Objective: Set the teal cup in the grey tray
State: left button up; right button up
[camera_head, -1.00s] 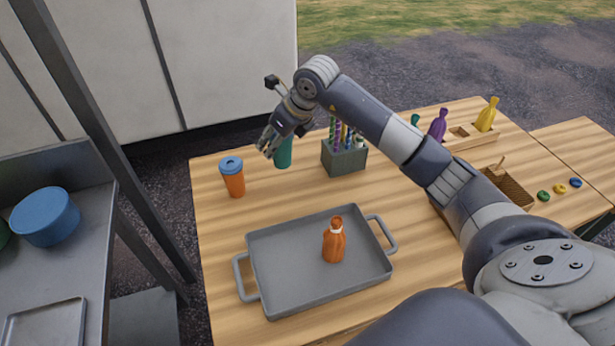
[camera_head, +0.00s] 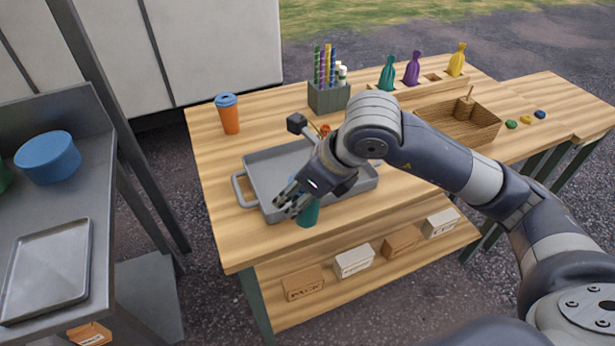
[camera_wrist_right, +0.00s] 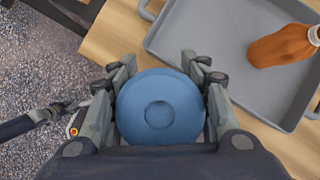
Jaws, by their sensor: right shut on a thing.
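My right gripper (camera_head: 298,200) is shut on the teal cup (camera_head: 308,213). The cup hangs below the fingers near the front side of the grey tray (camera_head: 262,172), partly hidden by the gripper. In the right wrist view its round blue lid (camera_wrist_right: 160,107) sits between the two fingers, and the tray (camera_wrist_right: 190,30) lies up and to the right, with the cup outside its rim in that picture. The gap between cup and table cannot be told. An orange bottle (camera_wrist_right: 280,48) is in the tray, mostly hidden by my arm in the head view.
An orange cup with a blue lid (camera_head: 229,115) stands behind the tray. A grey holder with striped sticks (camera_head: 328,97), a wicker basket (camera_head: 462,125) and a wooden rack with several bottles (camera_head: 412,70) stand farther back. Small boxes (camera_head: 353,261) sit on the lower shelf.

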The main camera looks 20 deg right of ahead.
jog(key=w+f+p, duration=0.1)
jog(key=w, duration=0.4)
jog(key=w+d+f+p, duration=0.1)
jog(key=w+f+p, duration=0.1)
jog(key=w, duration=0.3)
jog(key=w+d+f+p, duration=0.1)
jog(key=w+p, duration=0.1)
jog(key=w, duration=0.3)
jog(key=shift+d+f, duration=0.25)
jog(key=shift+f, duration=0.15)
jog(key=shift+w, duration=0.1)
jog(key=shift+f, duration=0.1)
jog(key=shift+f+b, duration=0.2)
jog(key=shift+b, duration=0.1)
jog(key=o, duration=0.9)
jog(key=shift+r, duration=0.1)
